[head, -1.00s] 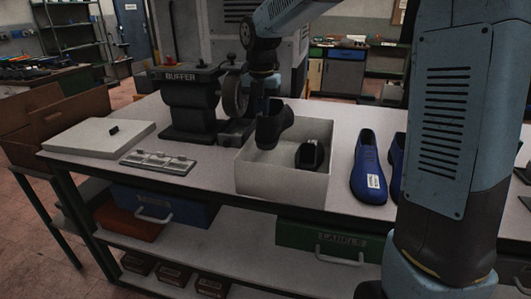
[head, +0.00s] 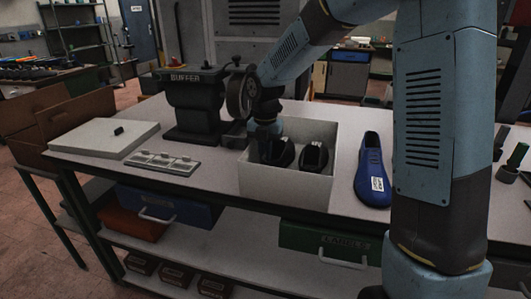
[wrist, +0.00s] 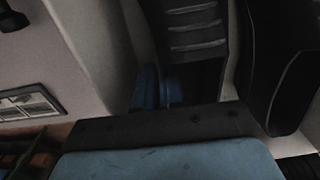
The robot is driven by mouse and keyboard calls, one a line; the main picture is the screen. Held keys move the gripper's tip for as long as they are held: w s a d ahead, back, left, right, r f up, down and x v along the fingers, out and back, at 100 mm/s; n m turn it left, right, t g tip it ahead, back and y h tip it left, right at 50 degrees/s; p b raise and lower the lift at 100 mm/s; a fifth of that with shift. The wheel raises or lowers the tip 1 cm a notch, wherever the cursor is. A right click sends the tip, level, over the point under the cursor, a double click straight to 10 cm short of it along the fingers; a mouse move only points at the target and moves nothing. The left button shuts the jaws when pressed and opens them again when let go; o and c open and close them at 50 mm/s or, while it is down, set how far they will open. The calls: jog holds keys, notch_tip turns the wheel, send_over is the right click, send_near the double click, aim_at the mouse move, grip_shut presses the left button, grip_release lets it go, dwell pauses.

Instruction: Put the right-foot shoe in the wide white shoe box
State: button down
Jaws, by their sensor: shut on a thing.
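The white shoe box (head: 288,187) stands open on the bench with two black shoes inside its walls. The left black shoe (head: 283,154) is in my gripper (head: 267,151), low in the left half of the box. The other black shoe (head: 316,158) is in the right half, beside it. In the wrist view, my gripper (wrist: 157,88) is shut on the dark ridged shoe (wrist: 194,28); the second shoe (wrist: 277,60) is at its right and the box wall (wrist: 100,50) at its left. The box floor under the held shoe is hidden. I cannot tell which foot each shoe fits.
A blue shoe (head: 373,172) stands right of the box. The buffer machine (head: 193,105) is behind left. A metal plate (head: 160,162) and a flat white lid (head: 90,139) with a small black item lie left. My arm hides part of the bench at right.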

jog(key=c, duration=1.2)
grip_release()
jog(key=shift+c, duration=0.2)
jog(key=shift+r, duration=0.15)
notch_tip(320, 180, up, 12)
jog(key=s+d+r+m+t, duration=0.2)
jog(key=s+d+m, duration=0.7)
jog(key=s+m, duration=0.4)
jog(key=s+d+r+m+t, duration=0.1)
jog(key=s+d+m+t, duration=0.2)
jog(key=s+d+m, duration=0.6)
jog(key=s+m, duration=0.5)
jog(key=m, duration=0.5)
jog(key=shift+r+t, duration=0.3)
jog(key=shift+r, duration=0.05)
